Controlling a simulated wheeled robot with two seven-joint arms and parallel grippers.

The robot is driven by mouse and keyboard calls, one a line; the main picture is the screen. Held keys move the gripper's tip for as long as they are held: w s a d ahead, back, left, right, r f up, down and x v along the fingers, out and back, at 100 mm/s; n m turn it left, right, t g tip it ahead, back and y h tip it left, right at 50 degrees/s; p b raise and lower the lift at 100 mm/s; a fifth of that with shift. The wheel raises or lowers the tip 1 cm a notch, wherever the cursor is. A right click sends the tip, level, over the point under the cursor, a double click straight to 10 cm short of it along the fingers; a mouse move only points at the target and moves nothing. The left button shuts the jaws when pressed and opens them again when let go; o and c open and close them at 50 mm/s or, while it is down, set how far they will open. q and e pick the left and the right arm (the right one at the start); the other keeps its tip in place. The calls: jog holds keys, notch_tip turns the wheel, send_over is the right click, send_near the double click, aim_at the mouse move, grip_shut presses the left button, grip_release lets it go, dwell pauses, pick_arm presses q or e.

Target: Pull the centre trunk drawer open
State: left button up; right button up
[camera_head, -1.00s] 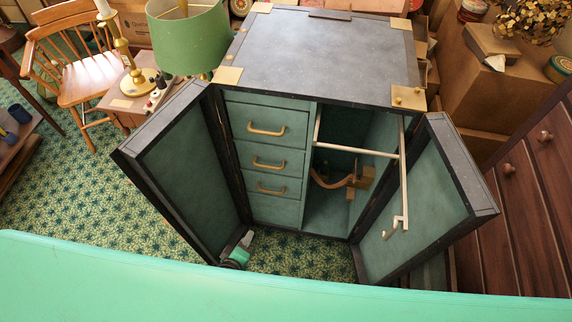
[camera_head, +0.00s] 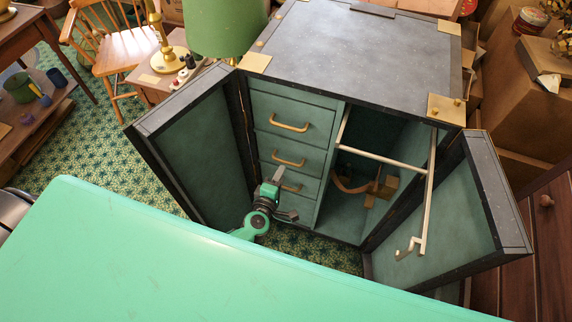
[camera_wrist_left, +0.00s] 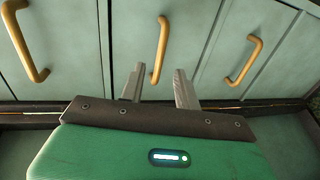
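The dark trunk (camera_head: 360,50) stands open, with a stack of green drawers on its left inner side. The centre drawer (camera_head: 272,150) looks shut and has a brass handle (camera_head: 288,160). My left gripper (camera_head: 284,195) is in front of the lower drawers, partly covering the handle below the centre one. In the left wrist view three handles show. The middle handle (camera_wrist_left: 161,50) lines up with the gap between my open left fingers (camera_wrist_left: 158,88). I cannot tell whether the fingers reach around it. The right gripper is not in view.
The trunk's left door (camera_head: 190,150) and right door (camera_head: 450,215) stand open on either side. A rail with a hook (camera_head: 410,247) juts from the right compartment. A green lamp (camera_head: 225,28) and a chair (camera_head: 120,45) stand at the back left.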

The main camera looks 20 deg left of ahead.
pick_arm(q)
jog(key=x, duration=0.5)
jog(key=shift+w+f, duration=0.1)
jog(key=shift+w, duration=0.15)
grip_shut()
